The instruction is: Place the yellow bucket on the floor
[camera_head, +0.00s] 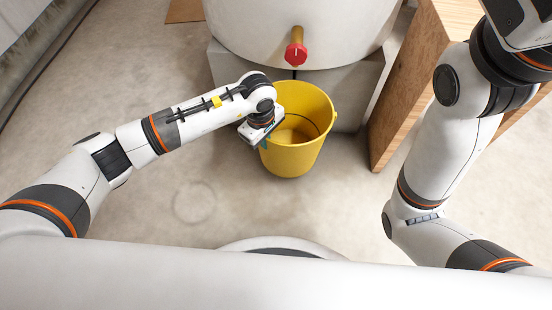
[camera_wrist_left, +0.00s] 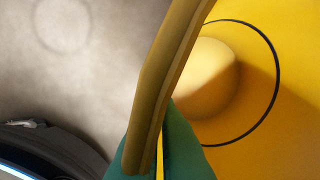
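The yellow bucket (camera_head: 291,158) is in the middle of the head view, upright or nearly so, its open top facing me. It looks empty inside. My left gripper (camera_head: 262,143) is at its near left rim. In the left wrist view the rim of the bucket (camera_wrist_left: 172,75) runs between the green fingertips of my left gripper (camera_wrist_left: 160,152), which are closed on the bucket wall. Whether the bucket's base touches the floor (camera_head: 150,190) I cannot tell. My right arm is at the right of the head view, its fingertips out of the picture.
A large white vessel with a red-handled tap (camera_head: 296,53) stands on a grey block (camera_head: 352,92) just behind the bucket. A wooden piece (camera_head: 410,85) stands to the right. The floor left of and in front of the bucket is clear, with a faint ring mark (camera_head: 194,202).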

